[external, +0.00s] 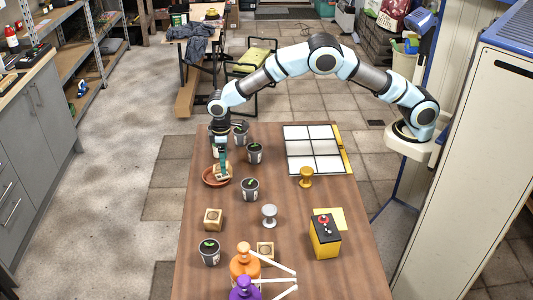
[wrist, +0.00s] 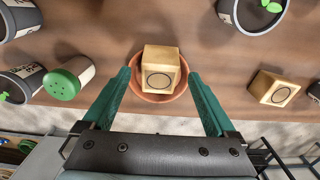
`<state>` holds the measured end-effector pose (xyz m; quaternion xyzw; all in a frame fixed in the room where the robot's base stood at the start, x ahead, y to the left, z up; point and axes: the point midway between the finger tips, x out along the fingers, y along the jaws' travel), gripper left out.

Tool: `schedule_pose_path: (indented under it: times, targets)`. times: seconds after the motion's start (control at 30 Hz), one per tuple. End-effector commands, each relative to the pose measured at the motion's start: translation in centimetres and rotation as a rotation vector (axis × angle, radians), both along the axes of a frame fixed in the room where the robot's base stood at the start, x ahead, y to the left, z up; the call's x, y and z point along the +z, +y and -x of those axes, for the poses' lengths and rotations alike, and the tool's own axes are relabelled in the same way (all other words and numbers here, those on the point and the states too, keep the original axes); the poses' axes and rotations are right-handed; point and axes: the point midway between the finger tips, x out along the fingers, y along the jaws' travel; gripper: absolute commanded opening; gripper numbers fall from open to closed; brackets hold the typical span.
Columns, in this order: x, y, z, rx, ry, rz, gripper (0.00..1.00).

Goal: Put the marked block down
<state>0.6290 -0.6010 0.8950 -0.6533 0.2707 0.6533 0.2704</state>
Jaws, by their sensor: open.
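A light wooden block (wrist: 160,70) with a dark circle on its face sits in a round terracotta saucer (wrist: 158,98). In the external view the block (external: 222,173) and the saucer (external: 207,181) are at the far left part of the table. My gripper (wrist: 160,76) is open, with one green finger on each side of the block. Small gaps show between the fingers and the block. In the external view my gripper (external: 222,163) is low over the saucer and partly hides the block.
Potted seedlings (external: 250,188) stand close around the saucer. Other circle-marked blocks (external: 212,218) lie toward the front.

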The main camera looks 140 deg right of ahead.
Motion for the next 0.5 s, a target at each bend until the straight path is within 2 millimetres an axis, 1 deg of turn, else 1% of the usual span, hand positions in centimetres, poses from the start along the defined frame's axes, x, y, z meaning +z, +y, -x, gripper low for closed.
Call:
schedule_pose_path:
  times: [0.1,0.3,0.5]
  targets:
    - [2.6,-0.1,-0.1,-0.001,-0.005,0.004,0.92]
    - [6.5,-0.1,-0.1,0.000,-0.003,0.003,0.92]
    - [8.7,0.0,0.0,0.001,0.000,0.001,0.92]
